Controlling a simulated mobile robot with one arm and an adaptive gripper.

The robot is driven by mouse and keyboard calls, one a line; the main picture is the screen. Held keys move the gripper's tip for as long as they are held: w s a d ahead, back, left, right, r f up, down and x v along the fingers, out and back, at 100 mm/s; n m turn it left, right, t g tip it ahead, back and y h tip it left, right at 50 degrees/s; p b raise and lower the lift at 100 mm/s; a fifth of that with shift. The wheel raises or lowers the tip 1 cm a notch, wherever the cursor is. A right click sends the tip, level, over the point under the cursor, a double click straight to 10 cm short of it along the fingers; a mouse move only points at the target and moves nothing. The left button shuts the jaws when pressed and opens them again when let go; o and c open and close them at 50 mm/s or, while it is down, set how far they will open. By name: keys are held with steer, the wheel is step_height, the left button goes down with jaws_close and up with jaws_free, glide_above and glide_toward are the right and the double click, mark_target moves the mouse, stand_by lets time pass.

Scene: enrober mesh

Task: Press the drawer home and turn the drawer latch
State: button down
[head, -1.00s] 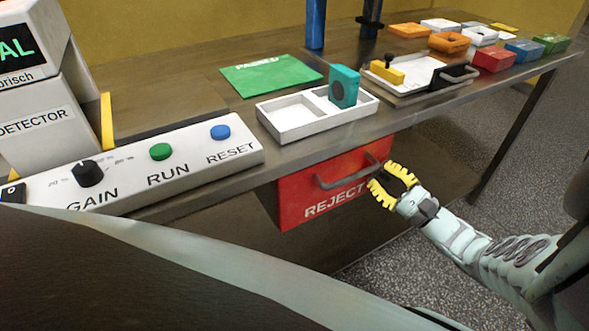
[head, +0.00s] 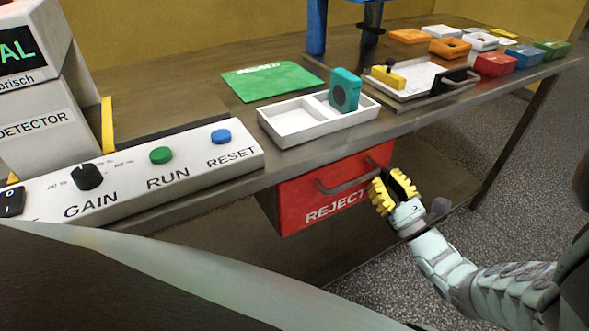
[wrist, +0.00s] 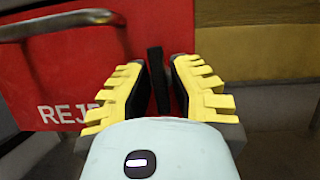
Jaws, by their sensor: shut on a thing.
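The red drawer (head: 310,196), marked REJECT, hangs under the table with a grey bar handle across its front. I cannot tell whether it is fully home. My gripper (head: 392,180) is at the right end of the drawer front, beside the handle. In the wrist view, my yellow-padded gripper (wrist: 158,68) has its two fingers closed on either side of a narrow black upright bar, which looks like the drawer latch (wrist: 155,70). The drawer (wrist: 75,70) fills the upper left there. In the head view my fingers hide the latch.
Above the drawer, the table holds a white two-part tray (head: 290,127) with a teal block (head: 345,90), and a green mat (head: 265,82). A control panel (head: 130,185) with a knob and buttons is at left. A table leg (head: 515,140) stands at right.

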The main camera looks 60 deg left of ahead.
steer(key=shift+m, duration=0.3)
steer(key=c, duration=1)
jaws_free()
steer(key=shift+a, duration=0.1)
steer(key=shift+v, duration=3.8)
